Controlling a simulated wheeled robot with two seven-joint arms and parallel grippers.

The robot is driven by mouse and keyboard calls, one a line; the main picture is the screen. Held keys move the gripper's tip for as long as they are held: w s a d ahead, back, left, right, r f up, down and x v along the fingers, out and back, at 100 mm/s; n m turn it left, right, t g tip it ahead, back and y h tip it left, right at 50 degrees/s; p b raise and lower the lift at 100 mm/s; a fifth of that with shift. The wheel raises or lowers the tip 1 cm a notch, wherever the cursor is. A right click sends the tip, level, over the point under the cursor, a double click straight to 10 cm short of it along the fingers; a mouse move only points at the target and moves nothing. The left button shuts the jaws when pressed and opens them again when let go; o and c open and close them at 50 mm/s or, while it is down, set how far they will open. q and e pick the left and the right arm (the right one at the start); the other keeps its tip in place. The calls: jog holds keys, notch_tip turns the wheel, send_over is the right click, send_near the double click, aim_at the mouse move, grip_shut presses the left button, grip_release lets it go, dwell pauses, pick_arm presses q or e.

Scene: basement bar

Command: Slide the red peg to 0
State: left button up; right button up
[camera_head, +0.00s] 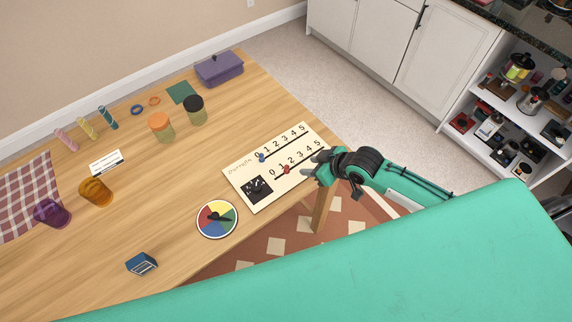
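The cream scoreboard (258,197) lies on the wooden table near its right edge, with two slots numbered 0 to 5. The red peg (286,169) stands in the lower slot, near the 1 as far as I can tell at this size. The blue peg (262,157) is in the upper slot near the 0. My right gripper (309,165) is at the board's right edge, to the right of the red peg and apart from it. Its fingers look spread, with nothing between them. My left gripper is out of view.
A coloured spinner disc (228,222) lies close to the board's lower left. A blue box (141,263) is near the front edge. Jars with orange (159,120) and black (194,102) lids stand further back.

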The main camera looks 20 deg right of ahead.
aim_at(287, 166)
jog(key=p+x, duration=0.2)
jog(key=x, duration=1.1)
jog(key=shift+w+a+f, duration=0.1)
jog(key=shift+w+f, duration=0.05)
jog(key=shift+f, duration=0.15)
grip_shut()
